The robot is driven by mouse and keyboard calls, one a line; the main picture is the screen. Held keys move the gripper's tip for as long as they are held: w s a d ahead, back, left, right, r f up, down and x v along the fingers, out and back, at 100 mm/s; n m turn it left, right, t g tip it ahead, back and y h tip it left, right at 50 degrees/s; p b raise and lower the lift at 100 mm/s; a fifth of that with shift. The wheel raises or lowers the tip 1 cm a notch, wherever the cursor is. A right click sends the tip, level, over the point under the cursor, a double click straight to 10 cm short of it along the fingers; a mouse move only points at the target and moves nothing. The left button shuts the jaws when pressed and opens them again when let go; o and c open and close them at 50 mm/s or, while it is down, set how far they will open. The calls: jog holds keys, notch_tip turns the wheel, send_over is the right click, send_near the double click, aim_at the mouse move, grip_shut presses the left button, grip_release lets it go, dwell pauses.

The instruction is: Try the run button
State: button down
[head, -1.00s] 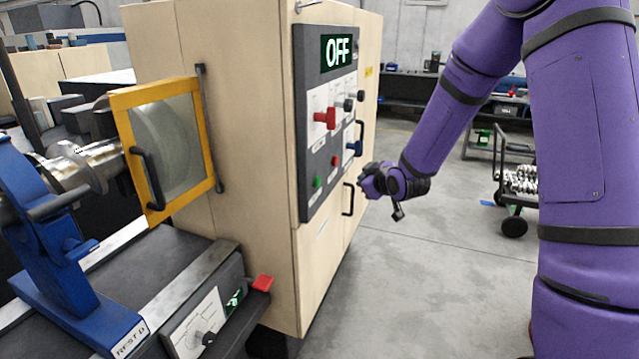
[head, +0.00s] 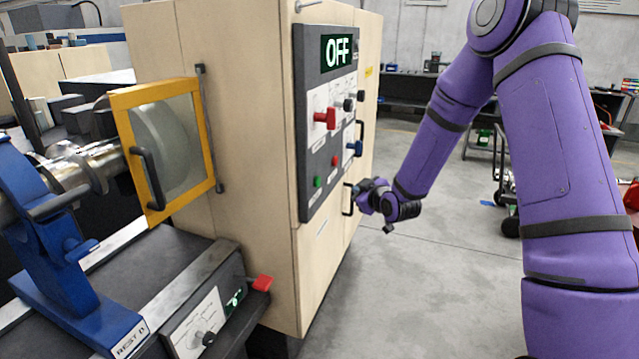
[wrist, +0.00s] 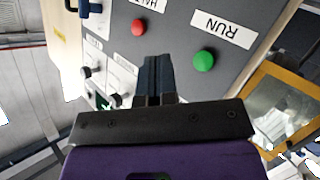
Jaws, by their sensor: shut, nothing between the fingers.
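The green run button (wrist: 203,61) sits on the dark control panel beside its RUN label (wrist: 222,29) in the wrist view. In the head view the green button (head: 318,182) is low on the panel (head: 312,205), below a display (head: 338,52) reading OFF. A red button (head: 335,161) is up and right of it; it also shows in the wrist view (wrist: 138,27). My gripper (wrist: 155,62) is shut and empty, its tips pointing at the panel between the two buttons, apart from the green one. In the head view my gripper (head: 364,190) is right of the panel; its fingertips are small there.
A red lever (head: 325,118), a blue handle (head: 355,147) and black knobs (head: 349,104) stick out of the panel. A black door handle (head: 347,199) is close to my gripper. A yellow-framed guard (head: 161,214) is at left. Open floor lies right of the cabinet.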

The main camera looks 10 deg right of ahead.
jog(key=w+a, duration=0.4)
jog(key=a, duration=0.2)
jog(key=shift+w+a, duration=0.3)
jog(key=shift+w, duration=0.1)
dwell(1.9)
jog(key=shift+w+a, duration=0.25)
jog(key=shift+a, duration=0.1)
jog(key=shift+w+a, duration=0.3)
jog(key=shift+a, duration=0.1)
dwell(0.9)
dwell(0.4)
jog(key=shift+s+d, duration=0.55)
jog(key=shift+d, duration=0.15)
jog(key=shift+s+d, duration=0.75)
jog(key=shift+d, duration=0.3)
jog(key=shift+s+d, duration=0.75)
jog(key=shift+d, duration=0.25)
